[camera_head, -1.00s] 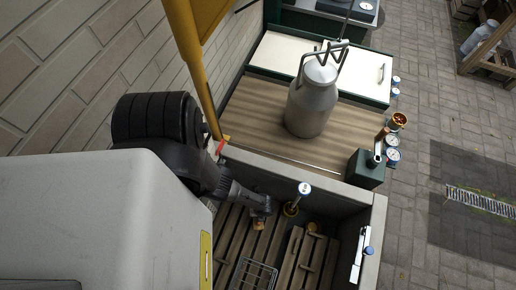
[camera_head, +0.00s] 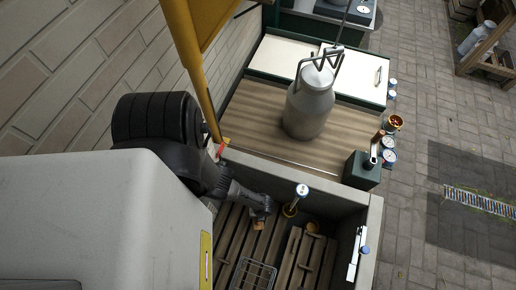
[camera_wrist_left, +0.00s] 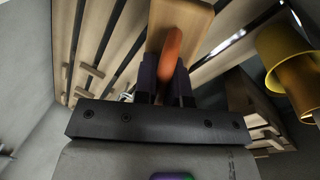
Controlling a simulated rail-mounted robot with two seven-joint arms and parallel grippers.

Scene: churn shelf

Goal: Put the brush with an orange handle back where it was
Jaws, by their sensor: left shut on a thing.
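The brush's orange handle (camera_wrist_left: 171,50) stands between the dark fingers of my left gripper (camera_wrist_left: 168,82) in the left wrist view, and the gripper is shut on it. A pale wooden block (camera_wrist_left: 192,18) lies just beyond the handle's tip; I cannot tell if it is part of the brush. In the head view my left gripper (camera_head: 262,212) reaches down into the grey basin (camera_head: 373,215), above its wooden slats (camera_head: 232,232). A small brown wooden piece (camera_head: 258,224) shows at its tip. My right gripper is not in view.
A white-topped post with a yellow base (camera_head: 301,191) stands close right of the left gripper. A wire basket (camera_head: 252,274) lies in the basin's front. A metal churn can (camera_head: 309,105) stands on the wooden top behind. A dark green box (camera_head: 361,172) sits by the basin's back right corner.

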